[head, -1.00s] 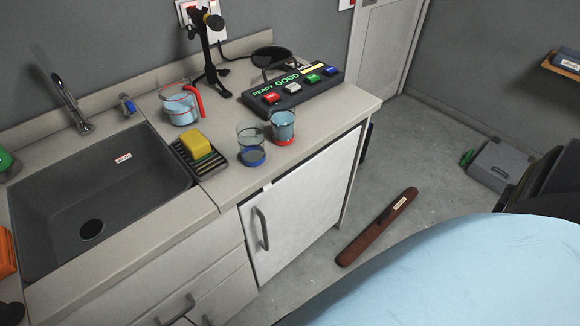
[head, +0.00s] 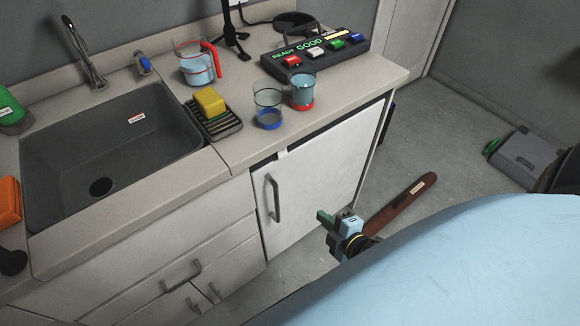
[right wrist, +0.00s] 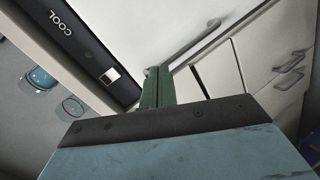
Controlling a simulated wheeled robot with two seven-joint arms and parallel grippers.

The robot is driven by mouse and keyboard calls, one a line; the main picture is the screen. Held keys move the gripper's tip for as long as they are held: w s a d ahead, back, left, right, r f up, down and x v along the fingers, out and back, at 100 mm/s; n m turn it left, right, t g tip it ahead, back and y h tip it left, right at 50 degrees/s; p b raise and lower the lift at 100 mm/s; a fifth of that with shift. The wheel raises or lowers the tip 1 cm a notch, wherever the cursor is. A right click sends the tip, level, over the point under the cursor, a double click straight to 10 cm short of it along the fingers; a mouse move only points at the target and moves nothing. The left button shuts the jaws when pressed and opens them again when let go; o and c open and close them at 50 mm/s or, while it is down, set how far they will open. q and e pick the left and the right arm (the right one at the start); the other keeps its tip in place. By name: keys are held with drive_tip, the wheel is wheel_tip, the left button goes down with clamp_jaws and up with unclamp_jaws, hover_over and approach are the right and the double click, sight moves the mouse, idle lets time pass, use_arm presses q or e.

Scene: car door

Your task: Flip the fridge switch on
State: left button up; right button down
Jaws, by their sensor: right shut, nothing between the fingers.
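The white fridge door (head: 322,178) is closed under the counter, with a grey vertical handle (head: 273,199) on its left side. In the right wrist view, a dark strip above the door carries the word COOL and a small black and white switch (right wrist: 110,76). Whether the switch is on or off I cannot tell. My right gripper (head: 324,216) has green fingers and is in front of the door's lower right. In the right wrist view its fingers (right wrist: 158,76) are shut and empty, beside the switch in the picture and apart from it. My left gripper is out of view.
A brown bar (head: 399,207) lies on the floor. A light blue surface (head: 470,255) fills the lower right.

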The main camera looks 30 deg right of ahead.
sight(283, 156)
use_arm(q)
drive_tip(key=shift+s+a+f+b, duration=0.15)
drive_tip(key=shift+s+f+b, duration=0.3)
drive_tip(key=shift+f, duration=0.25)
use_arm(e)
wheel_tip(283, 156, up, 10)
drive_tip(key=w+n+t+y, duration=0.1)
drive_tip(key=w+n+t, duration=0.1)
drive_tip(key=n, duration=0.2)
drive_tip(key=shift+d+f+n+t, duration=0.2)
drive_tip(key=shift+n+t, duration=0.1)
drive_tip(key=w, duration=0.4)
drive_tip(key=w+f, duration=0.1)
drive_tip(key=w, duration=0.3)
drive_tip(key=w+a, duration=0.1)
drive_tip(key=w, duration=0.3)
drive_tip(key=shift+w+f, duration=0.35)
drive_tip(key=shift+w, duration=0.5)
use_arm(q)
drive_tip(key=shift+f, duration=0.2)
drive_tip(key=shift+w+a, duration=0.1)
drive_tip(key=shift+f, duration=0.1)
use_arm(e)
drive_tip(key=shift+w+a+f, duration=0.1)
